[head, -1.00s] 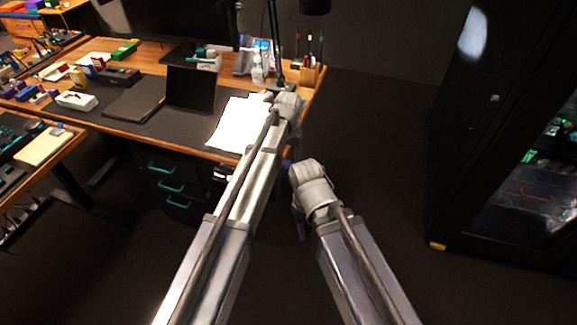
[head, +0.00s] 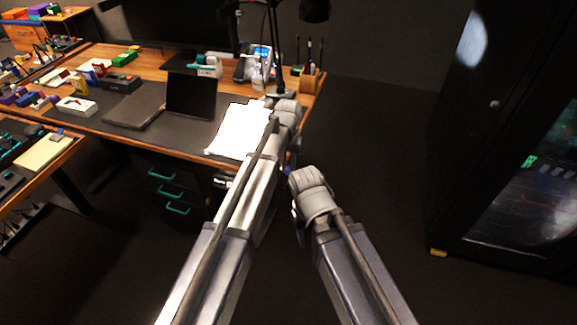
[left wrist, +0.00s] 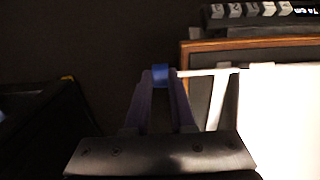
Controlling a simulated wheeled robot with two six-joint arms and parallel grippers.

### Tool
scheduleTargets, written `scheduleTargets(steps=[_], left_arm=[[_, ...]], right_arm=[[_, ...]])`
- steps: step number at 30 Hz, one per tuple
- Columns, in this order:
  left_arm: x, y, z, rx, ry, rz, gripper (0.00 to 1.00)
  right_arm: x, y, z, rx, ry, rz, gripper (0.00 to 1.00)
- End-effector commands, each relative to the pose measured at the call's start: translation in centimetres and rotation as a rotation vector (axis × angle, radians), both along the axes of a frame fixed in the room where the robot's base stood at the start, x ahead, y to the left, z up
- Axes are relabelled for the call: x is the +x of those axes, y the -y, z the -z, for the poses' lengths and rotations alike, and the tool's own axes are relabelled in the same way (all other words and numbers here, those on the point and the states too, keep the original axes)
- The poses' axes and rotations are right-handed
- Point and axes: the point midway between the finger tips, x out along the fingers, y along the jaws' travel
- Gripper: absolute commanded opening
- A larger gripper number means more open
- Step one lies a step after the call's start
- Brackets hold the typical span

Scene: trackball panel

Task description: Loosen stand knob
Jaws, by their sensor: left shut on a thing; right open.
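A small blue knob (left wrist: 161,72) sits between the fingertips of my left gripper (left wrist: 161,80), which is shut on it. A thin pale rod (left wrist: 200,72) runs from the knob to the right, toward a white panel (left wrist: 275,120). In the head view the white panel (head: 240,132) lies at the desk's front right, beside my left wrist. My left fingers are mostly hidden behind the arm there. My right gripper (head: 299,222) is open and empty, lower and apart from the desk; its fingers are mostly hidden.
The wooden desk (head: 150,145) holds a dark laptop (head: 190,93), a lamp (head: 314,10) and a pen holder (head: 309,80). A drawer unit (head: 175,190) stands under it. A black cabinet (head: 462,140) stands at the right. Floor between desk and cabinet is clear.

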Motion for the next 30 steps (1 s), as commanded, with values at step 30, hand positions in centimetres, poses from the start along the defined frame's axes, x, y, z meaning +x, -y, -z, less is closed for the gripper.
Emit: scheduleTargets(steps=[30], left_arm=[[-1.8, -0.6, 1.1, -0.175, 0.536, -0.001, 0.00]], right_arm=[[0.0, 0.0, 4.5, 0.000, 0.000, 0.000, 0.50]])
